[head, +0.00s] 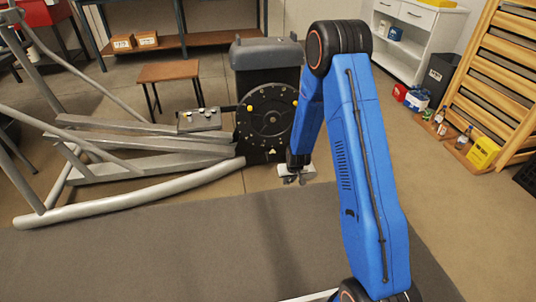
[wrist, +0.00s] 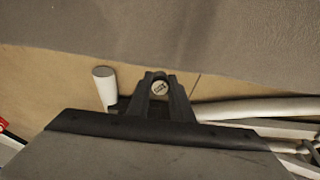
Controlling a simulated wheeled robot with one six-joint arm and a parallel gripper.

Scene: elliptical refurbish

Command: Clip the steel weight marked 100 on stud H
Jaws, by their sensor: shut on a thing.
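My gripper (head: 296,177) hangs low in front of the machine's black housing in the head view. In the wrist view the dark fingers of my gripper (wrist: 160,80) are shut on a small round steel weight (wrist: 160,88). Its face carries a dark marking that is too small to read surely. The black disc (head: 268,120) on the housing faces the camera, with pale marks around its rim and a yellow piece near its upper left and upper right. A small pale piece shows at its bottom. My gripper is apart from the disc, below and right of it. Stud letters are not readable.
A grey tray (head: 200,119) with several small pieces stands left of the disc. The elliptical's grey rails and curved tube (head: 130,204) spread left. A wooden stool (head: 168,73) stands behind. Dark mat (head: 150,255) covers the front floor.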

